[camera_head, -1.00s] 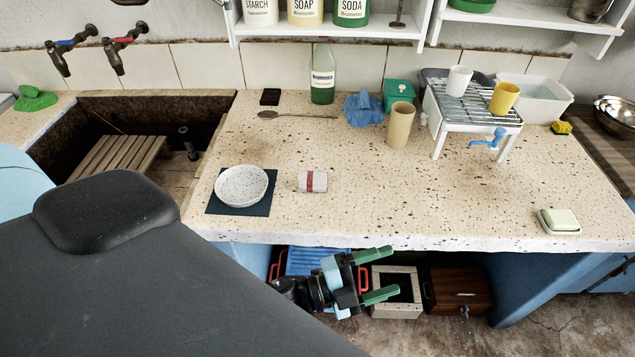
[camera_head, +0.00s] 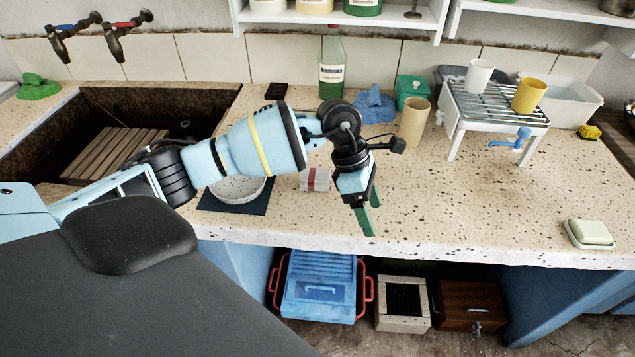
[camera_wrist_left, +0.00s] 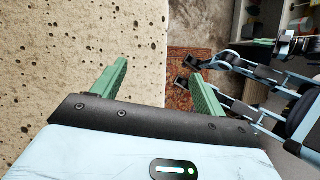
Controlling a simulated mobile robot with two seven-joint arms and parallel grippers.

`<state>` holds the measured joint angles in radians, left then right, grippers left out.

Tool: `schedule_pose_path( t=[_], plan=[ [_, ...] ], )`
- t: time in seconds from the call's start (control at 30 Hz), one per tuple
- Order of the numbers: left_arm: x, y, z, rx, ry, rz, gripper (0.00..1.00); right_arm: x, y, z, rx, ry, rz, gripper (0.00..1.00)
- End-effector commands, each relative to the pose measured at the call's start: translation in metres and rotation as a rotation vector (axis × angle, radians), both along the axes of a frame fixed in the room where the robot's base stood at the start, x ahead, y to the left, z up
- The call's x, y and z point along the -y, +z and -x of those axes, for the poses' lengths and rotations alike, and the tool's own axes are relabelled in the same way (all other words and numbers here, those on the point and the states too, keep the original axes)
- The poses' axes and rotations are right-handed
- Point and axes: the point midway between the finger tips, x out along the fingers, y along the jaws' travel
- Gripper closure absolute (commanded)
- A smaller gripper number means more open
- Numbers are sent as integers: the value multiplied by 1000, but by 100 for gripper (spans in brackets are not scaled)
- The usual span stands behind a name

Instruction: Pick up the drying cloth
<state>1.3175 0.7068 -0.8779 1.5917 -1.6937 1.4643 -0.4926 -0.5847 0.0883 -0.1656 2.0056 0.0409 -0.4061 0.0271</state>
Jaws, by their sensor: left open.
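A small folded or rolled white cloth with a red band (camera_head: 315,180), which looks like the drying cloth, lies on the speckled counter right of the plate. My left gripper (camera_head: 370,219) is open and empty, pointing down over the counter's front edge, just right of the cloth. My left forearm passes above the plate and close to the cloth in the head view.
A speckled plate (camera_head: 240,189) on a dark mat (camera_head: 217,204) is partly hidden by my arm. A cardboard tube (camera_head: 413,123), a blue crumpled cloth (camera_head: 375,104) and a rack with cups (camera_head: 495,104) stand behind. The counter's right middle is clear, with a soap dish (camera_head: 590,233).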

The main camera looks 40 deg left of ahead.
Motion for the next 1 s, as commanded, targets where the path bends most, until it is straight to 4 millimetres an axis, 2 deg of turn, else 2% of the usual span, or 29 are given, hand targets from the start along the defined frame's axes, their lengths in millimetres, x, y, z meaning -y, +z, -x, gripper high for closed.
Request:
schedule_pose_path(
  t=[0.03, 0.2, 0.33, 0.43, 0.57, 0.83, 1.0],
  plan=[
    [-26, 6, -13, 26, 3, -95, 27, 0, -5, 3, -7, 2, 1, 100],
    [-103, 32, -33, 29, 62, -358, 27, 2, -11, 4, 3, 20, 22, 100],
    [-137, 46, -36, 0, 118, -460, 27, 7, -10, -2, 28, 41, 44, 100],
    [-147, 50, -36, -10, 136, -486, 27, 10, -6, -6, 45, 53, 58, 100],
    [-148, 51, -36, -13, 138, -489, 27, 11, -5, -8, 51, 57, 61, 100],
    [-147, 28, -36, -14, 137, -487, 27, 11, -6, -9, 52, 55, 60, 100],
    [-147, 24, -36, -12, 137, -486, 27, 11, -7, -8, 48, 54, 60, 100]
  ],
)
